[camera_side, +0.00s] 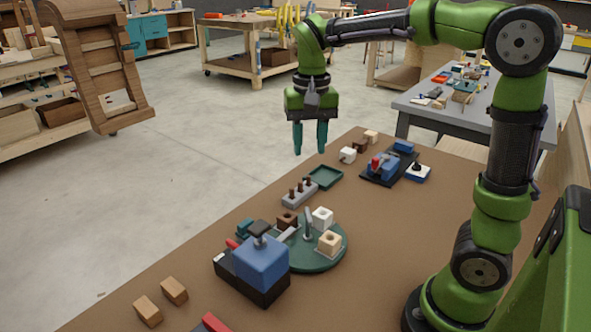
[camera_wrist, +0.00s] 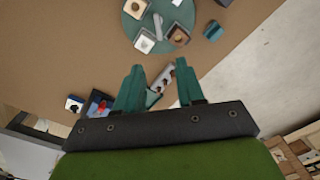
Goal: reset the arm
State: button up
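My green arm is raised over the brown table (camera_side: 382,238). My gripper (camera_side: 310,152) hangs pointing down, well above the table near its far left edge in the side view. Its two teal fingers are apart with nothing between them. The wrist view also shows the gripper (camera_wrist: 158,80) with its fingers spread. Beyond the fingertips there, a grey peg block (camera_wrist: 164,76) lies on the table below, partly hidden by the fingers.
A round green tray (camera_side: 335,257) holds small blocks. A blue block device (camera_side: 262,262) stands beside it. The grey peg block (camera_side: 300,194), a green dish (camera_side: 324,177) and a blue vise (camera_side: 383,166) lie farther back. Two wooden blocks (camera_side: 160,300) lie in front.

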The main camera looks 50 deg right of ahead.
jog(key=s+a+f+n+t+y, duration=0.1)
jog(key=s+a+n+t, duration=0.3)
jog(key=s, duration=0.7)
jog(key=a+t+y, duration=0.1)
jog(key=a+t, duration=0.1)
jog(key=shift+s+a+f+n+t, duration=0.25)
jog(key=shift+f+n+t, duration=0.05)
jog(key=shift+f+n, duration=0.1)
jog(key=shift+o, duration=1.2)
jog(key=shift+s+d+r, duration=0.1)
jog(key=shift+o, duration=1.1)
jog(key=shift+d+f, duration=0.15)
jog(key=shift+f, duration=0.1)
jog(key=o, duration=0.7)
jog(key=w+d+m+g, duration=0.2)
jog(key=w+d+m, duration=0.2)
jog(key=w, duration=0.5)
jog(key=shift+w+d+f+m+h, duration=0.2)
jog(key=shift+d+m+h, duration=0.2)
jog(key=shift+d, duration=0.85)
jog(key=w+d+f+m+g+h, duration=0.1)
jog(key=w+d+f+m+g, duration=0.1)
jog(key=w+d+m, duration=0.9)
jog(key=w+d+f+m+g, duration=0.3)
jog(key=d+m, duration=0.4)
jog(key=m, duration=0.9)
jog(key=f, duration=0.5)
jog(key=w+f, duration=0.1)
jog(key=f, duration=0.2)
